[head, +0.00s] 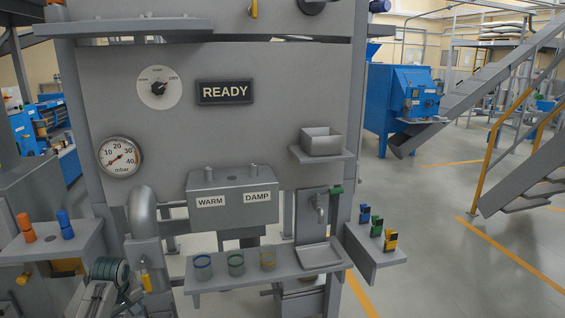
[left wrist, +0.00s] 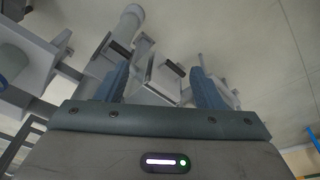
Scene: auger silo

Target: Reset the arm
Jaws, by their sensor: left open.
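My left gripper (left wrist: 162,78) shows in the left wrist view with its two ribbed blue-grey fingers spread apart. Nothing sits clamped between them. Behind the fingers are grey metal parts of the station, including a pale box-like part (left wrist: 160,80) and a round pipe end (left wrist: 131,14); how far off they are I cannot tell. In the head view my left arm is low at the left edge of the station, and its fingertips cannot be made out clearly. My right gripper is not in view.
The grey station panel has a READY sign (head: 225,92), a dial (head: 159,87) and a gauge (head: 120,156). A shelf (head: 215,281) holds three cups. A WARM/DAMP box (head: 233,201) stands above it. A side ledge (head: 388,257) carries coloured blocks. Open floor (head: 460,230) lies right.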

